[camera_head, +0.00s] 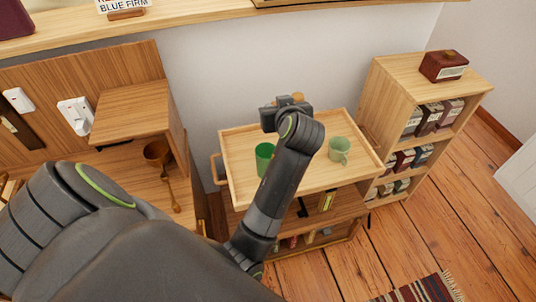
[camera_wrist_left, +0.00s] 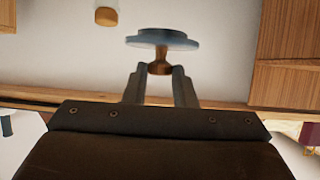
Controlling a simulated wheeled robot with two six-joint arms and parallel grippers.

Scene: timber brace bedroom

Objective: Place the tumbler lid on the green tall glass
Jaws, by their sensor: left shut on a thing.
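The tumbler lid (camera_wrist_left: 170,43) is a blue-grey disc with a wooden knob (camera_wrist_left: 160,66). My left gripper (camera_wrist_left: 159,76) is shut on that knob, with the disc beyond the fingertips. In the head view my left gripper (camera_head: 283,112) is over the back part of the wooden trolley top, partly hidden by its own wrist; the lid cannot be made out there. The green tall glass (camera_head: 264,157) stands on the trolley, left of my forearm and nearer than the gripper. Lid and glass appear apart. My right gripper is not in view.
A pale green mug (camera_head: 340,150) stands on the trolley top (camera_head: 318,180), right of my arm. A low bookshelf (camera_head: 385,110) with a dark red box (camera_head: 444,66) is at right. A wooden desk (camera_head: 135,105) is at left. The trolley top's front middle looks clear.

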